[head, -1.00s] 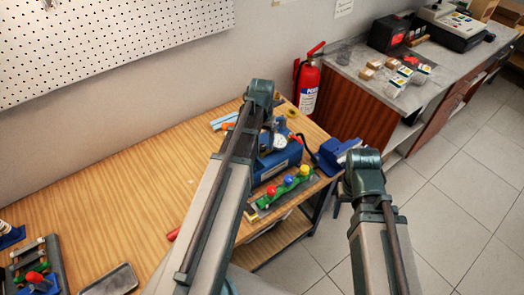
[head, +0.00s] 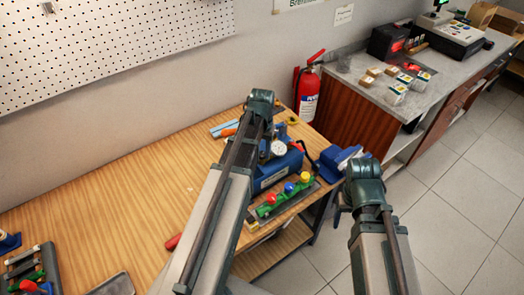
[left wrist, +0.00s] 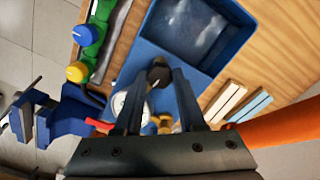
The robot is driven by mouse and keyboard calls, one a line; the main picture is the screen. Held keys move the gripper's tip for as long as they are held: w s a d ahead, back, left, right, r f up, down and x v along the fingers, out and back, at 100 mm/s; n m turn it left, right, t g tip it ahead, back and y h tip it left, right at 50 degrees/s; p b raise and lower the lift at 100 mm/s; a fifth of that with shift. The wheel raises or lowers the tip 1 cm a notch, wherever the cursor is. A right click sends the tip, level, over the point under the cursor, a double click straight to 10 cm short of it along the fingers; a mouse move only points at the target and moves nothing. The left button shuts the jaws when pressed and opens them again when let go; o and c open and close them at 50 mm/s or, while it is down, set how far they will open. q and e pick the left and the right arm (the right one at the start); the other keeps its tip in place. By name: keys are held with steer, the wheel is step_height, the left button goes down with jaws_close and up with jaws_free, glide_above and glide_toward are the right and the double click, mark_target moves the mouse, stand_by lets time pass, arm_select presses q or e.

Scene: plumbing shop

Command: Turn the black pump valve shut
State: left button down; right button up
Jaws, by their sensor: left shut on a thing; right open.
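The blue pump (head: 280,173) stands on the wooden bench, with a white round gauge (head: 278,148) on it. In the left wrist view the black valve knob (left wrist: 159,76) is between the two dark fingers of my left gripper (left wrist: 160,70), which is shut on it. The pump's open blue tank (left wrist: 150,40) lies just beyond the knob. In the head view my left arm hides the knob and the left fingers. My right gripper (head: 340,206) is open and empty, held off the bench's right end; its fingers show only partly.
A green manifold with red, blue and yellow knobs (head: 288,195) lies in front of the pump. A blue vise (head: 343,160) is at the bench's right end. A fire extinguisher (head: 306,95) stands behind. The bench's left middle is clear.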

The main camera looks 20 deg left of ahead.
arm_select(q)
steer(key=m, duration=0.3)
steer(key=shift+m, duration=0.4)
steer(key=m, duration=0.8)
steer(key=shift+m, duration=1.9)
steer(key=shift+c, duration=2.4)
jaws_free()
